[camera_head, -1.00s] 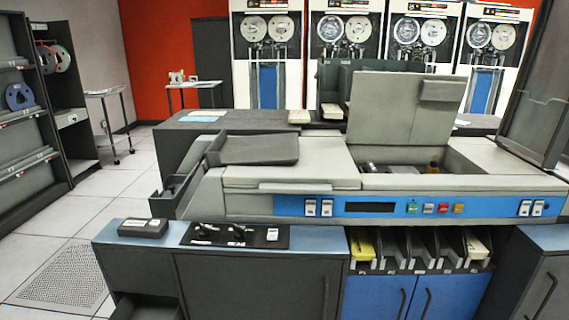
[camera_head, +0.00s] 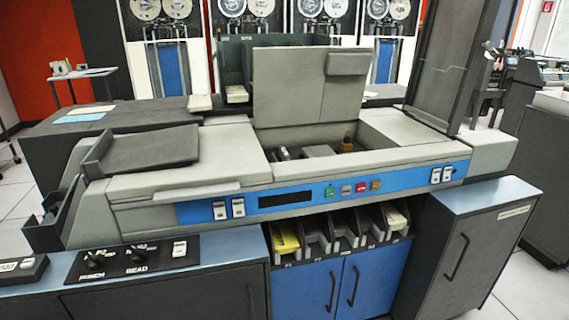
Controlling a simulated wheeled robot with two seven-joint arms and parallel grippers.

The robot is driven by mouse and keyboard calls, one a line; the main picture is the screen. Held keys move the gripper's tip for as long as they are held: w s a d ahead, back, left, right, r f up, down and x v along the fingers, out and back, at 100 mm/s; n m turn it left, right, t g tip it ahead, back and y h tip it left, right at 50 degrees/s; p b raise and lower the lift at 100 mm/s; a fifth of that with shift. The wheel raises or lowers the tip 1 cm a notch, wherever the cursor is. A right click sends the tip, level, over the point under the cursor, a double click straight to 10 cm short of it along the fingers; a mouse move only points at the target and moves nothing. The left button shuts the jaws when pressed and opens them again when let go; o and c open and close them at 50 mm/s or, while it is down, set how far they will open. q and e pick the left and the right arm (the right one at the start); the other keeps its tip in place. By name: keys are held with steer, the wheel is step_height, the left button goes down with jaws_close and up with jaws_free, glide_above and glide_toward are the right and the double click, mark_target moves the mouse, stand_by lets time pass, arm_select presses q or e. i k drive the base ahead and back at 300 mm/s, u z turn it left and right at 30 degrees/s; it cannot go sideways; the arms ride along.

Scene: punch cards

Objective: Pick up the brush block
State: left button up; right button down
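The card machine (camera_head: 225,155) stands in front of me with its grey lid (camera_head: 290,85) raised. In the open bay under the lid, several small parts show, among them a grey piece (camera_head: 318,151) and a brown-topped piece (camera_head: 347,143). I cannot tell which of these, if any, is the brush block; the bay's front wall hides their lower parts. Neither of my grippers is in view.
A blue-topped counter (camera_head: 215,251) with a black switch panel (camera_head: 135,259) runs along the front left. Card pockets (camera_head: 345,228) sit below the machine, one holding yellow cards (camera_head: 285,240). A blue-topped cabinet (camera_head: 480,195) stands right. Free floor (camera_head: 530,285) shows at lower right.

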mark_target(283, 155)
steer(key=z, duration=1.95)
steer(key=i, duration=1.95)
steer(key=u, duration=3.65)
